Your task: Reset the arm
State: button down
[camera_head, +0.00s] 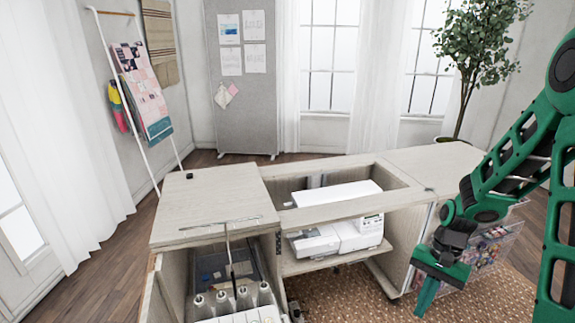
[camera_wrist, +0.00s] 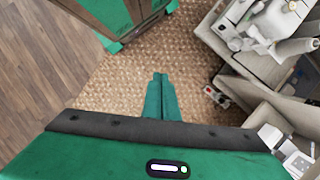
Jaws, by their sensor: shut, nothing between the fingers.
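My green arm (camera_head: 508,163) comes in from the right in the head view, bent with its end hanging down. My gripper (camera_head: 426,297) is at the lower right, in front of the right part of the sewing cabinet (camera_head: 210,182), and points downward. In the wrist view my gripper (camera_wrist: 160,84) shows its two green fingers together, with nothing between them, above the woven rug (camera_wrist: 115,88). The cabinet also shows at the right of the wrist view. I cannot tell the exact gap between the gripper and the cabinet.
A white sewing machine (camera_head: 340,232) sits on a shelf below the cabinet's top opening. An open compartment with thread cones (camera_head: 222,302) is at the lower left. A potted tree (camera_head: 474,50) stands behind at right. Open rug lies in front of the cabinet.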

jog(key=s+d+r+n+t+h, duration=0.1)
jog(key=s+d+r, duration=0.2)
jog(key=s+r, duration=0.6)
jog(key=s+d+r+n+t+h, duration=0.1)
jog(key=s+d+r, duration=0.2)
jog(key=s+r, duration=0.7)
jog(key=shift+s+d+r, duration=0.15)
jog(key=shift+s+r, duration=0.1)
jog(key=shift+r, duration=0.1)
jog(key=shift+t, duration=0.3)
